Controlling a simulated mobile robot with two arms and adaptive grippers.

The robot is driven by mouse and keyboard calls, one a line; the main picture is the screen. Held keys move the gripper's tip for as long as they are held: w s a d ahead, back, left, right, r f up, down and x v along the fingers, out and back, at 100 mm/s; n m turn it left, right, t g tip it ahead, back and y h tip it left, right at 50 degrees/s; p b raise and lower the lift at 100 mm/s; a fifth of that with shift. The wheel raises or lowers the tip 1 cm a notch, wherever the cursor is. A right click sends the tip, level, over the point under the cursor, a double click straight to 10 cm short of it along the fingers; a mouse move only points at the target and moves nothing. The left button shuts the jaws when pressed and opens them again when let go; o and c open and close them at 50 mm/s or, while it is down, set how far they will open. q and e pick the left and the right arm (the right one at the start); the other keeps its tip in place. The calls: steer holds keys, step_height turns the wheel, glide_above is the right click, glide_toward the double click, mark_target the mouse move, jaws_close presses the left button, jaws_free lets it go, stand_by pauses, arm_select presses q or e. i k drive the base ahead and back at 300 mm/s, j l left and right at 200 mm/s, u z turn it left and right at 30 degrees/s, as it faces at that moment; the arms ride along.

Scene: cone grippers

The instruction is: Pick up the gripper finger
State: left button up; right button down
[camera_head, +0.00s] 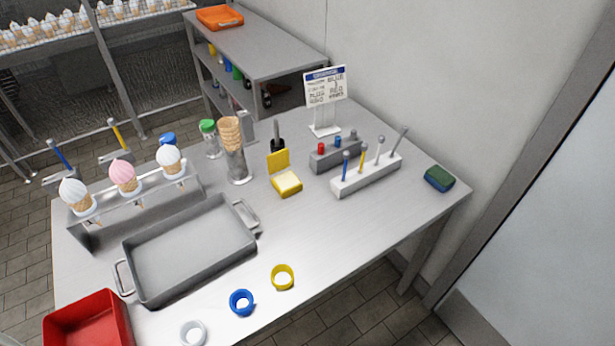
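Neither of my grippers shows in the head view. I cannot tell for certain which thing is the gripper finger. A light grey rack (373,179) on the right of the steel table holds upright thin pieces: a blue one (345,167), a yellow one (362,158), a pale one (379,148) and a grey one (400,141) that leans right. Behind it, a darker grey block (325,160) carries short pegs with coloured tops, one red (321,148) and one blue (337,141). Near the front edge lie a yellow ring (282,278), a blue ring (241,302) and a white ring (193,333).
A grey tray (190,250) and a red bin (88,322) fill the front left. An ice cream cone stand (140,208) is behind the tray. Stacked cones (231,133), a yellow box (286,183), a sign (325,88) and a sponge (439,178) also stand there. The right front is clear.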

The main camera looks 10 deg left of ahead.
mark_target(346, 156)
steer(key=i+l+u, duration=0.1)
steer(key=l, duration=0.3)
steer(key=i+l+u, duration=0.15)
steer(key=l, duration=0.25)
steer(key=i+l+u, duration=0.1)
steer(key=l, duration=0.3)
